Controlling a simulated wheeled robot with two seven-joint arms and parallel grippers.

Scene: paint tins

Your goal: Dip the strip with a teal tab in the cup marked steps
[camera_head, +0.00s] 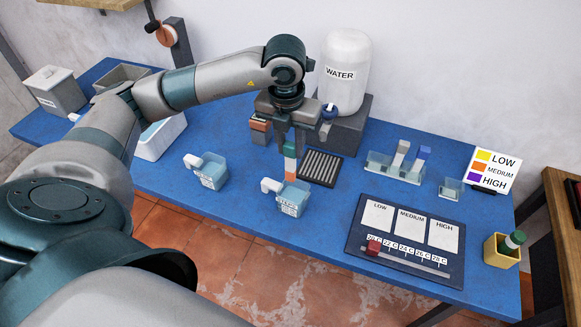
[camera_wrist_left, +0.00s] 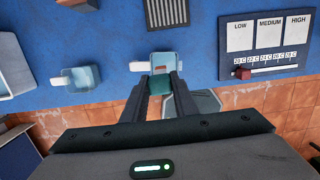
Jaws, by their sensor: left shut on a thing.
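My left gripper (camera_head: 291,141) is shut on a strip at its teal tab (camera_head: 290,150); the tab also shows between the fingers in the left wrist view (camera_wrist_left: 181,106). The strip (camera_head: 291,165) hangs upright, pale with an orange part near its lower end. That end meets the rim area of the nearer pale-blue cup (camera_head: 291,197); I cannot tell whether it is above or inside. This cup (camera_wrist_left: 164,63) has a white handle at left. A similar cup (camera_head: 212,174) stands to the left. Their labels are too small to read. My right gripper is out of view.
A dark slotted rack (camera_head: 320,167) lies behind the nearer cup. A WATER tank (camera_head: 344,65) stands at the back. A clear holder (camera_head: 394,168) with strips, a LOW/MEDIUM/HIGH chart board (camera_head: 406,240) and a yellow pot (camera_head: 500,254) are at right. The blue table is clear before the cups.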

